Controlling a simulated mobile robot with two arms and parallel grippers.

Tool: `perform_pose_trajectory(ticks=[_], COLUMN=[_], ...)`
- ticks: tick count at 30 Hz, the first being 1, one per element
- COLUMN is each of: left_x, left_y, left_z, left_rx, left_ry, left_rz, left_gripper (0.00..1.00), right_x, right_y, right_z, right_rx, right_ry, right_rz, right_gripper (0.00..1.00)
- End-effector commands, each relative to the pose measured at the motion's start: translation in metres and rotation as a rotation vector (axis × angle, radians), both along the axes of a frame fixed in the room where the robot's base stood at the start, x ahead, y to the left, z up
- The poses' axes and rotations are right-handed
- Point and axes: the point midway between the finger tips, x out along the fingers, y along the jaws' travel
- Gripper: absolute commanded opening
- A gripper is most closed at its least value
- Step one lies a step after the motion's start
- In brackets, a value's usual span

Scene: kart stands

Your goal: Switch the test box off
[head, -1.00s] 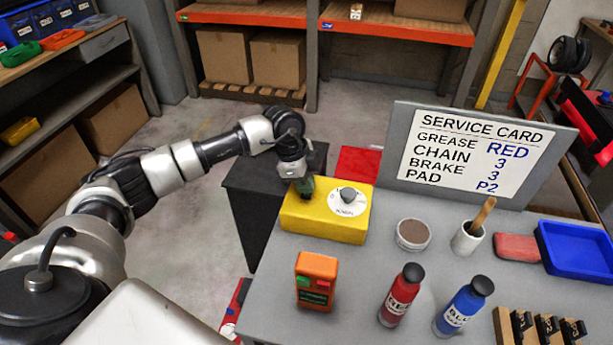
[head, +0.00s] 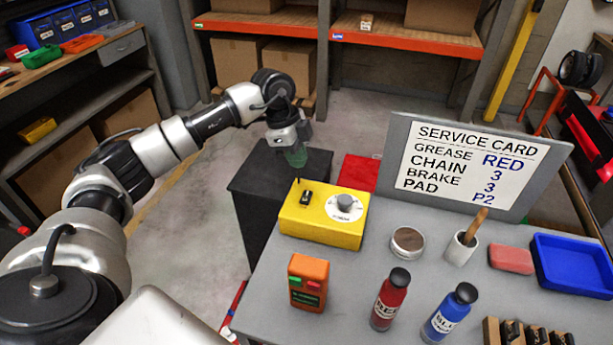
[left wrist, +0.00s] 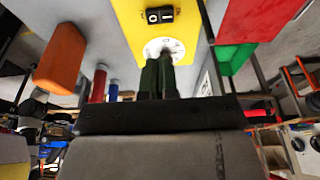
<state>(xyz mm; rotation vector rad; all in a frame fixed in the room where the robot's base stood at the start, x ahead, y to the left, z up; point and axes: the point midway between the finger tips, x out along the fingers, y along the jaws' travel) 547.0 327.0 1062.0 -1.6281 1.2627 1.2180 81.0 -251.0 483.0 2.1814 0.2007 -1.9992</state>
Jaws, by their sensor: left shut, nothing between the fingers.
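My right gripper is out of view.
An orange handheld unit (head: 309,282) with green and red buttons stands before the yellow box. Red (head: 391,299) and blue (head: 451,312) bottles, a round tin (head: 407,243) and a service card board (head: 470,165) share the bench. A dark stand (head: 275,185) is below my gripper.

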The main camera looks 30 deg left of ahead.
Motion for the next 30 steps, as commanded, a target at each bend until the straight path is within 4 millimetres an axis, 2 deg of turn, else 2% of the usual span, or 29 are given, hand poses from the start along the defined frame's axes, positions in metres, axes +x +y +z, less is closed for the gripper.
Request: perform_pose_trajectory(ticks=[3, 7, 12, 22, 26, 30], left_x=[-0.001, -0.002, -0.003, -0.003, -0.002, 0.001], left_y=[0.006, 0.009, 0.012, 0.011, 0.006, -0.006], left_z=[0.019, 0.034, 0.041, 0.042, 0.041, 0.039], left_rx=[0.000, -0.002, 0.000, 0.000, 0.012, 0.046], left_ry=[-0.003, -0.001, 0.001, -0.001, -0.027, -0.094], left_rz=[0.001, 0.000, 0.000, -0.008, -0.099, -0.344], left_gripper=[0.00, 0.00, 0.00, 0.00, 0.00, 0.00], right_x=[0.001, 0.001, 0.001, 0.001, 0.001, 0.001], right_y=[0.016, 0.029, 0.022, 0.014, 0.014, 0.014], right_z=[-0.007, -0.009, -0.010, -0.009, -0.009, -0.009], right_rx=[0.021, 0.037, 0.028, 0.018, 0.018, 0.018], right_ry=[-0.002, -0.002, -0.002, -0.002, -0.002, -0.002], right_rz=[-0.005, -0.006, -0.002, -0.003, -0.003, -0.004], right_gripper=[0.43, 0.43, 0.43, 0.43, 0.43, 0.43])
